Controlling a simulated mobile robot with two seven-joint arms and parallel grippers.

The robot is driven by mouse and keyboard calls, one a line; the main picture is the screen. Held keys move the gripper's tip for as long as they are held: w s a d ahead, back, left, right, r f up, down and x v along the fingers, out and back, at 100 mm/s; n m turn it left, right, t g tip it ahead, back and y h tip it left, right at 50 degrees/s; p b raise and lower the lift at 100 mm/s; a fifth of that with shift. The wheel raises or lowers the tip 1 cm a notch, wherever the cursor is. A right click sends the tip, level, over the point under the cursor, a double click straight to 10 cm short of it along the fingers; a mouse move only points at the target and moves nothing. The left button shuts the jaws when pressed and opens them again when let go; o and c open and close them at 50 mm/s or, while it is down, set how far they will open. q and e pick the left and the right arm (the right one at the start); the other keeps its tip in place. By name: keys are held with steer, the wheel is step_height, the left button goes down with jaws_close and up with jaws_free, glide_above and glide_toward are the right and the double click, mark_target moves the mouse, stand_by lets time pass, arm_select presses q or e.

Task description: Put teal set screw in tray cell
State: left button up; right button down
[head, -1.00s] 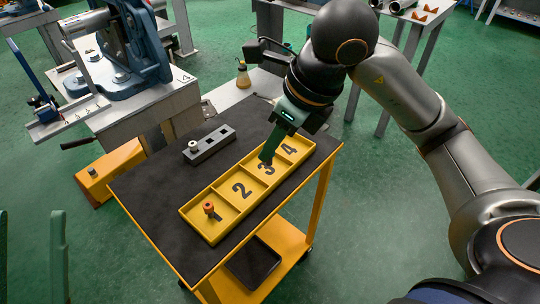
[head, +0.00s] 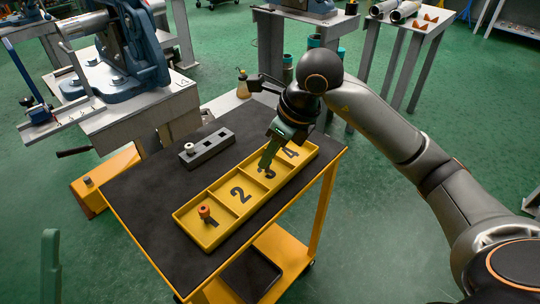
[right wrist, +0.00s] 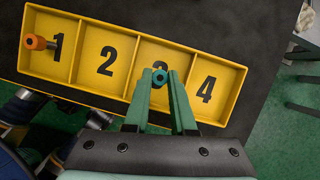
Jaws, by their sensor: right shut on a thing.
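The yellow tray (head: 206,243) has cells numbered 1 to 4 and lies on the black cart top. My right gripper (head: 265,165) points down at cell 3 of the tray. In the right wrist view its green fingers (right wrist: 161,82) are shut on the teal set screw (right wrist: 160,76), whose round end shows between the fingertips, over the number 3. I cannot tell whether the screw touches the cell floor. One finger of my left gripper (head: 50,268) shows at the lower left, empty and away from the cart.
A grey block (head: 208,148) with holes and a pale-topped piece lies behind the tray. A blue vise (head: 128,50) stands on a bench at the upper left. Cells 2 and 4 are empty. The cart's front left top (head: 150,220) is clear.

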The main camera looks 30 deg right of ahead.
steer(key=shift+f, duration=0.1)
steer(key=c, duration=0.8)
jaws_free()
steer(key=shift+o, duration=0.2)
